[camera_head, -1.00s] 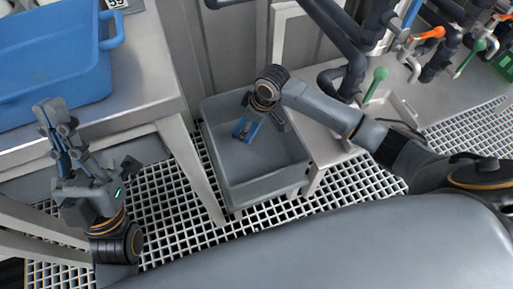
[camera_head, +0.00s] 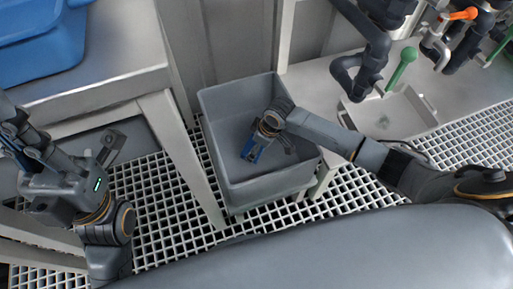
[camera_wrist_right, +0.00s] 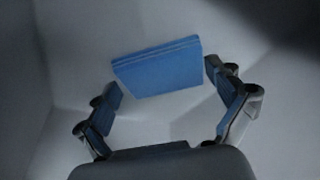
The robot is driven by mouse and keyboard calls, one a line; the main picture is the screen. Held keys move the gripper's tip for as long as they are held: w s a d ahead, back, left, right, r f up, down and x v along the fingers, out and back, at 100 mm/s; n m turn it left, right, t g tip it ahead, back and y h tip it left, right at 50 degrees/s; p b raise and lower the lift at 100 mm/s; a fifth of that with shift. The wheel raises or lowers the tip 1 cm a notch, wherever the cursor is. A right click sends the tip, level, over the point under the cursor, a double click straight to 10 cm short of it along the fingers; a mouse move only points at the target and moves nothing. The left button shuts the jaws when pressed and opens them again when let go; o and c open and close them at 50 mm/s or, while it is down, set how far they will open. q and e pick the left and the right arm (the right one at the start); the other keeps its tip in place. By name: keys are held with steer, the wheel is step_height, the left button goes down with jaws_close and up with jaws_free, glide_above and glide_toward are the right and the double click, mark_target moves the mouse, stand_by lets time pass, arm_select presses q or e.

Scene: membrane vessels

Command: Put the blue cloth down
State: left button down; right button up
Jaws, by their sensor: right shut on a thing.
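The blue cloth (camera_wrist_right: 158,70) shows as a flat folded block between the fingertips of my right gripper (camera_wrist_right: 160,82) in the right wrist view. The fingers are spread to about its width, one at each end, and shut on it. In the head view my right gripper (camera_head: 258,151) reaches down inside a grey bin (camera_head: 222,160). Only a bit of blue shows at its fingers there, and I cannot tell cloth from finger pads. Whether the cloth touches the bin floor is unclear. My left gripper (camera_head: 14,132) is at the left edge, away from the bin, its fingertips partly cut off.
A steel table (camera_head: 110,68) with a blue crate (camera_head: 45,50) stands at the upper left. White grating (camera_head: 160,190) covers the floor around the bin.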

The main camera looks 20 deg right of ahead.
steer(key=shift+f, duration=0.1)
steer(key=shift+f, duration=0.2)
steer(key=o, duration=0.7)
steer(key=shift+r, duration=0.1)
